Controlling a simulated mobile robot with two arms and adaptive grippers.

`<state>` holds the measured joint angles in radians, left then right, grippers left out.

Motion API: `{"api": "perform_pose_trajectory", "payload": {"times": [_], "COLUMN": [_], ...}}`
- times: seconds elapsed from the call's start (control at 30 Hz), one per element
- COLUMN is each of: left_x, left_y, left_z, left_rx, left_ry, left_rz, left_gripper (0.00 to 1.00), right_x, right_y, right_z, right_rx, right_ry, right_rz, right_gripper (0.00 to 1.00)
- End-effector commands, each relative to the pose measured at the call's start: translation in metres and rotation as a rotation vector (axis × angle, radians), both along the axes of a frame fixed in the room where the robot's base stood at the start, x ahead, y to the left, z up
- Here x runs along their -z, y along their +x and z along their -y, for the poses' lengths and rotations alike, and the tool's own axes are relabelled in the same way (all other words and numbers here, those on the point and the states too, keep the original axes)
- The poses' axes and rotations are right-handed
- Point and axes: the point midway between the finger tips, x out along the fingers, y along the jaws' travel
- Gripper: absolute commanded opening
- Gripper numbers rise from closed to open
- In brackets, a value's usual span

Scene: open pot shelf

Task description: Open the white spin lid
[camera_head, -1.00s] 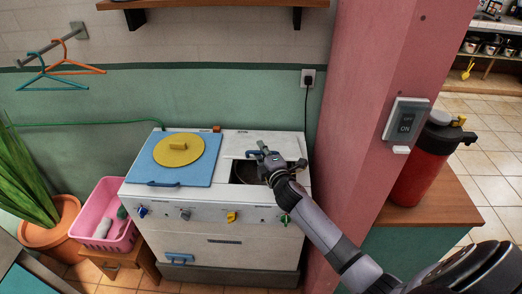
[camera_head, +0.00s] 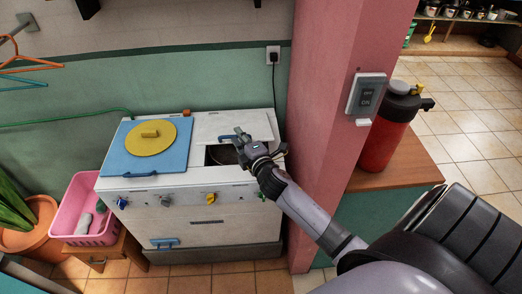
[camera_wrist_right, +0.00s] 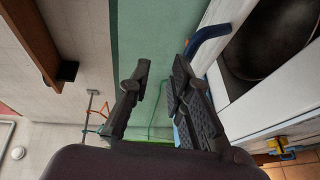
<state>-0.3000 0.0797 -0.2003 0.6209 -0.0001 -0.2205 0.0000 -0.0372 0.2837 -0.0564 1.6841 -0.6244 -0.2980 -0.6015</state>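The white spin lid (camera_head: 247,121) is on the right half of the white twin-tub washer's top, with a blue handle (camera_head: 228,136) on its front edge. The lid stands away from the tub opening (camera_head: 221,156), where a dark drum shows; its exact tilt is hard to tell. My right gripper (camera_head: 241,141) is at the handle, over the right side of the opening. In the right wrist view my right gripper (camera_wrist_right: 158,78) has its fingers apart with nothing between them. The blue handle (camera_wrist_right: 207,42) lies just beyond its right finger. My left gripper is out of view.
A blue lid (camera_head: 118,161) with a yellow disc (camera_head: 150,138) covers the washer's left half. A pink pillar (camera_head: 335,100) stands close on the right, with a red canister (camera_head: 385,135) on a wooden counter. A pink basket (camera_head: 82,205) is at left.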

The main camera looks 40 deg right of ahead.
Motion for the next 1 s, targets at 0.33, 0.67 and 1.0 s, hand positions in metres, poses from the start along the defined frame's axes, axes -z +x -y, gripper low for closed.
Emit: {"api": "perform_pose_trajectory", "payload": {"times": [0.33, 0.67, 1.0], "left_x": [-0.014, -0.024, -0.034], "left_y": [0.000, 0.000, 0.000], "left_z": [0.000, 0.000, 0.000], "left_rx": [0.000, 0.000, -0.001], "left_ry": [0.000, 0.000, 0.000], "left_rz": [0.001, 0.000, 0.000], "left_gripper": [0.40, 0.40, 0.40], "right_x": [-0.010, -0.018, -0.027], "right_y": [-0.023, -0.045, -0.067], "right_z": [-0.003, -0.006, -0.009], "right_rx": [0.001, 0.000, 0.000], "right_ry": [0.002, 0.001, 0.002], "right_rz": [-0.002, -0.002, -0.002], "right_gripper": [0.19, 0.19, 0.19]}}
